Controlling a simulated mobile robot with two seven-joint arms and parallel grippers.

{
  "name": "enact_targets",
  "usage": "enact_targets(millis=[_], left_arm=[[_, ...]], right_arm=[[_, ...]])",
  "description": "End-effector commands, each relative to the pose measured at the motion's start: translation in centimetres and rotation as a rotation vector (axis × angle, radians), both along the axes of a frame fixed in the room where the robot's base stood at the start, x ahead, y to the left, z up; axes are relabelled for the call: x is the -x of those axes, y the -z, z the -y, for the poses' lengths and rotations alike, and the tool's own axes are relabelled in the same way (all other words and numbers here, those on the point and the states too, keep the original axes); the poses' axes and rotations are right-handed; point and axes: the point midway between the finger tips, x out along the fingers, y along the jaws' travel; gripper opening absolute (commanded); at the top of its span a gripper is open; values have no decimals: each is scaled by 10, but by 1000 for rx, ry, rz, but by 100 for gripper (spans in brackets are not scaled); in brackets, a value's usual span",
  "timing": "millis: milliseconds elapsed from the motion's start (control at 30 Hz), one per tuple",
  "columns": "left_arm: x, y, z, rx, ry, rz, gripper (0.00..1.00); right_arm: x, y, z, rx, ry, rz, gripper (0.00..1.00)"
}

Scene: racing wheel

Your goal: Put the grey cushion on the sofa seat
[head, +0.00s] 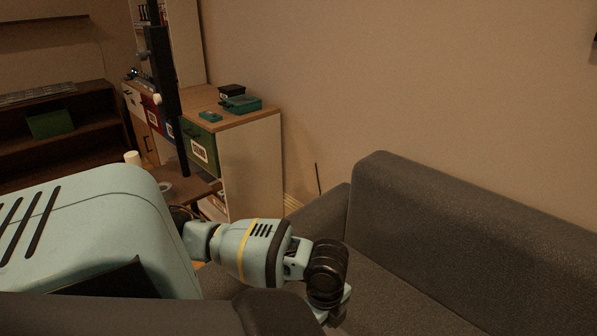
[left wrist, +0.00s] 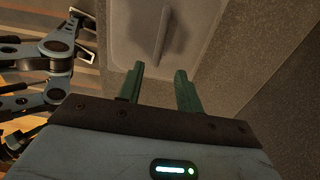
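My left arm comes in from the left in the head view. Its gripper (head: 335,312) is at the bottom edge in front of the dark grey sofa (head: 480,240), mostly hidden by the wrist. In the left wrist view the two green fingers of the left gripper (left wrist: 162,88) are apart with nothing between them. Beyond them is a lighter grey surface (left wrist: 205,22) with rounded edges and a raised bar. I cannot tell whether it is the grey cushion. The sofa seat (head: 395,305) shows partly, with no separate cushion visible on it. My right gripper is not identifiable.
A cabinet (head: 253,165) with coloured drawers and teal boxes on top stands beyond the sofa's far armrest (head: 318,218). A dark shelf (head: 60,150) with a green box is at the far left. Pale blue jointed links (left wrist: 45,65) show left of the gripper in the wrist view.

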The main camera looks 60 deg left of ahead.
Motion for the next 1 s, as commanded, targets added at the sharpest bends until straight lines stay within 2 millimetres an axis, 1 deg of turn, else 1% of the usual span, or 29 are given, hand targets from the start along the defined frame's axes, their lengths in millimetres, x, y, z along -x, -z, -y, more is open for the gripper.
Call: enact_targets(millis=[67, 167, 267, 367, 400, 467, 500, 567, 600, 667, 700, 767, 833, 1000], left_arm=[[0, 1, 1, 2, -1, 1, 36], [4, 11, 9, 25, -15, 7, 36], [11, 33, 30, 87, -60, 34, 36], [25, 64, 61, 179, -146, 76, 36], [33, 76, 74, 217, -189, 95, 36], [44, 91, 92, 272, -259, 124, 36], [52, 101, 102, 305, -308, 141, 36], [66, 113, 116, 351, -384, 167, 36], [76, 120, 125, 377, -436, 182, 36], [91, 130, 136, 413, -517, 207, 36], [102, 136, 142, 433, -571, 222, 36], [120, 143, 149, 457, -653, 246, 36], [142, 149, 155, 476, -749, 272, 36], [195, 155, 161, 485, -945, 336, 36]], right_arm=[[-1, 0, 0, 0, -1, 2, 36], [-2, 0, 0, 1, -1, 3, 36], [-2, 0, 1, 2, -4, 4, 36], [-2, 0, 1, 4, -6, 4, 36], [-2, 0, 2, 4, -7, 4, 36], [-2, 0, 2, 5, -8, 4, 36], [-2, 0, 2, 5, -9, 4, 36], [-2, 0, 2, 6, -10, 4, 36], [-2, 0, 2, 6, -10, 4, 36], [-2, 0, 2, 6, -10, 4, 36], [-2, 0, 2, 6, -10, 4, 36], [-2, 0, 2, 6, -10, 4, 36], [-2, 0, 2, 6, -10, 4, 36], [-2, 0, 2, 5, -9, 5, 36]])
